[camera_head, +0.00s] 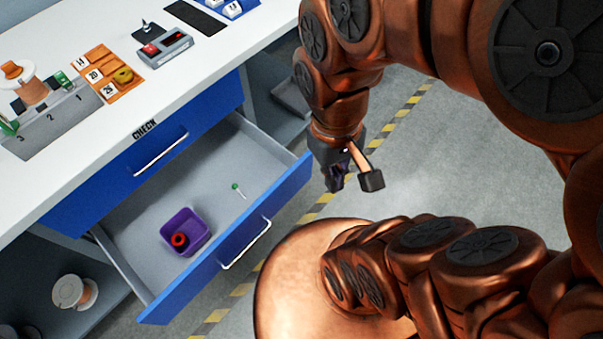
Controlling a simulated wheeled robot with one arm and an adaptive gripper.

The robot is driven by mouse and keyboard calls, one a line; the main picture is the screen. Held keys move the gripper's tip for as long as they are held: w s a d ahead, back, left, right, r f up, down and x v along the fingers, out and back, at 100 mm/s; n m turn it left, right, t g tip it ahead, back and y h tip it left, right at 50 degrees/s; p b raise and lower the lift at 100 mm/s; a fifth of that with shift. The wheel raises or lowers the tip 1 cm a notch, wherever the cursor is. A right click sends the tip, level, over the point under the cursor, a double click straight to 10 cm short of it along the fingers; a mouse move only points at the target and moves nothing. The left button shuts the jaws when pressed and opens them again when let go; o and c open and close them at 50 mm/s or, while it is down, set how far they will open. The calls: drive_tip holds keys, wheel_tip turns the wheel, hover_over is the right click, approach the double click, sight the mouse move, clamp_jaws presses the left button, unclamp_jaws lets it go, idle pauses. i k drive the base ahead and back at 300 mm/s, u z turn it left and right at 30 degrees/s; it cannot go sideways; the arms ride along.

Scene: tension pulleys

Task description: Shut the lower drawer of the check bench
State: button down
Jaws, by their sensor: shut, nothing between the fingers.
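The lower drawer (233,243) of the check bench is pulled well out. Its blue front carries a pale bar handle (246,245). Inside it lie a purple bin (187,226) with a red ring in it and a small green-headed pin (236,189). The upper drawer (120,180), under the CHECK label, is closed. My gripper (345,187) is just right of the right end of the open drawer's front, out over the floor. It looks shut and empty, apart from the drawer in the picture. Part of it is hidden by its own links.
The white bench top (110,105) holds a grey numbered block (50,125), orange trays (105,75) and a grey device with buttons (163,48). A spool (75,291) sits on a low shelf at left. Grey floor (450,165) with yellow-black tape is free right of the drawer.

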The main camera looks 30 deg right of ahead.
sight(201, 178)
drive_tip(key=z, duration=0.05)
drive_tip(key=k, duration=1.15)
drive_tip(key=u, duration=1.45)
drive_tip(key=i, duration=0.5)
